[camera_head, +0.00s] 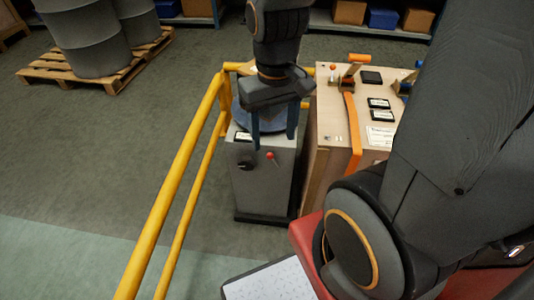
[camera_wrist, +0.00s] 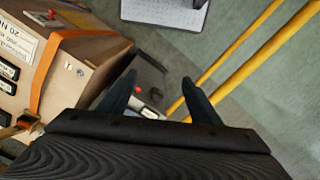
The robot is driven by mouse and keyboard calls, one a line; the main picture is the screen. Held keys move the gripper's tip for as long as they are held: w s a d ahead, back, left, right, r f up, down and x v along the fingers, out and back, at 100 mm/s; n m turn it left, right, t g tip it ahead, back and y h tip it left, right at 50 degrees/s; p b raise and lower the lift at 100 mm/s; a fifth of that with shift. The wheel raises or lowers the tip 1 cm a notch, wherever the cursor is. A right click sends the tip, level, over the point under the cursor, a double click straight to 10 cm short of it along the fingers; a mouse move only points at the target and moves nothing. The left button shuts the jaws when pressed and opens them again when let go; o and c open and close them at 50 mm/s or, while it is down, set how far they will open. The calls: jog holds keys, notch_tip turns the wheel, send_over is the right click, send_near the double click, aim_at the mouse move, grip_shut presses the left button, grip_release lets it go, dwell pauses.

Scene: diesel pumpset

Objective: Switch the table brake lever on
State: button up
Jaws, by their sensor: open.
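A short lever with a red ball knob (camera_head: 271,156), which I take for the table brake lever, sticks out of the front of a grey cabinet (camera_head: 262,190). In the wrist view a red knob (camera_wrist: 138,89) shows close to the left finger. My gripper (camera_head: 273,146) points down in front of the cabinet's upper part, its two blue-grey fingers apart and nothing between them. The fingers also show in the wrist view (camera_wrist: 158,80). The knob sits just below the fingertips in the head view; whether a finger touches it I cannot tell.
A black knob (camera_head: 245,165) is left of the lever. A blue round table (camera_head: 243,121) tops the cabinet, partly hidden by my gripper. A wooden box (camera_head: 333,118) with an orange strap stands close on the right. Yellow rails (camera_head: 172,190) run along the left.

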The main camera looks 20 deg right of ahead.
jog(key=w+f+n+b, duration=0.2)
jog(key=w+f, duration=0.1)
jog(key=w+f+n+g+h+b, duration=0.1)
jog(key=w+f+n+b, duration=0.1)
jog(key=w+f, duration=0.1)
jog(key=shift+w+a+b, duration=0.1)
jog(key=shift+b, duration=0.3)
grip_shut()
jog(key=w+f+n+g+h+b, duration=0.1)
jog(key=w+f+n+h+b, duration=0.2)
jog(key=w+f+n+b, duration=0.5)
jog(key=shift+w+a+f+n+h+b, duration=0.35)
jog(key=shift+w+f+n, duration=0.75)
jog(key=shift+w+f, duration=1.55)
jog(key=shift+w+r, duration=0.2)
jog(key=shift+r, duration=0.05)
